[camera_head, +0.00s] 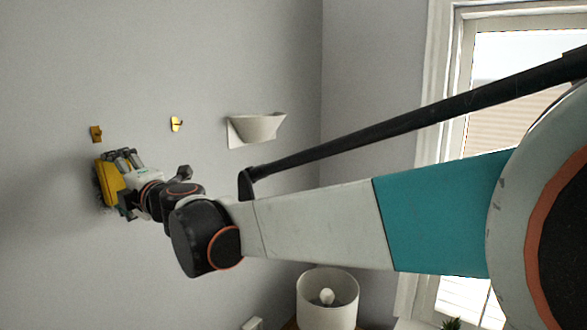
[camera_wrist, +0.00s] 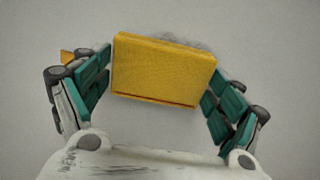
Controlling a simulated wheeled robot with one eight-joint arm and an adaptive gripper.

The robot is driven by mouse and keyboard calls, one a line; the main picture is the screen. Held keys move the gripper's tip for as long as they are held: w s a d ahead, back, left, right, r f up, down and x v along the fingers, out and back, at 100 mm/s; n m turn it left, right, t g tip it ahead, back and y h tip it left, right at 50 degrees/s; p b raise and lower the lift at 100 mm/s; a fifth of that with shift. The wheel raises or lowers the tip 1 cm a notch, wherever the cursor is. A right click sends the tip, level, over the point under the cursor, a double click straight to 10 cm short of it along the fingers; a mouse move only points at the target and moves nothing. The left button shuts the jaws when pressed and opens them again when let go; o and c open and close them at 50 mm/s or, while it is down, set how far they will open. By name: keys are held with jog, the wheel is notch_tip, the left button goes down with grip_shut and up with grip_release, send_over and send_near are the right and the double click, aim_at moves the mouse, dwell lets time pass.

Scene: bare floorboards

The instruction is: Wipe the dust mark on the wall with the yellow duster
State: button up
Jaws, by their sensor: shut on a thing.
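The yellow duster (camera_head: 112,176) is at the left wall in the head view, with its dark side toward the wall. My gripper (camera_head: 124,180) is shut on it. In the wrist view the duster (camera_wrist: 163,70) sits between the two green-padded fingers of my gripper (camera_wrist: 160,85), slightly tilted. A grey smudge, the dust mark (camera_wrist: 195,43), shows on the wall just beyond the duster's upper edge; the duster hides the rest of it. The duster is at or very close to the wall; I cannot tell if it touches.
A white wall bowl (camera_head: 256,128) is further right. A white lampshade (camera_head: 327,298) stands below, and a window (camera_head: 520,110) is at right.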

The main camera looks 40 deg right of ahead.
jog(key=shift+s+a, duration=0.2)
jog(key=shift+a, duration=0.85)
jog(key=shift+s+a, duration=0.2)
jog(key=shift+a, duration=0.85)
jog(key=shift+f+b, duration=0.8)
jog(key=shift+f, duration=0.25)
jog(key=shift+w+d+f+b, duration=0.7)
jog(key=shift+d+f+b, duration=0.35)
jog(key=shift+d, duration=2.8)
jog(key=shift+s+a+r, duration=0.1)
jog(key=shift+s+a, duration=0.15)
jog(key=shift+a, duration=1.05)
jog(key=shift+s+a+f, duration=0.1)
jog(key=shift+s+a, duration=0.15)
jog(key=shift+a, duration=1)
jog(key=shift+s+a+r, duration=0.1)
jog(key=shift+s+a, duration=0.15)
jog(key=shift+a, duration=1.05)
jog(key=shift+s+d+p, duration=0.2)
jog(key=shift+s+p, duration=0.15)
jog(key=shift+s, duration=0.6)
jog(key=shift+s+d+p, duration=0.25)
jog(key=shift+s+p, duration=0.1)
jog(key=shift+s, duration=0.65)
jog(key=shift+s+d+p, duration=0.2)
jog(key=shift+s+p, duration=0.15)
jog(key=shift+s, duration=0.6)
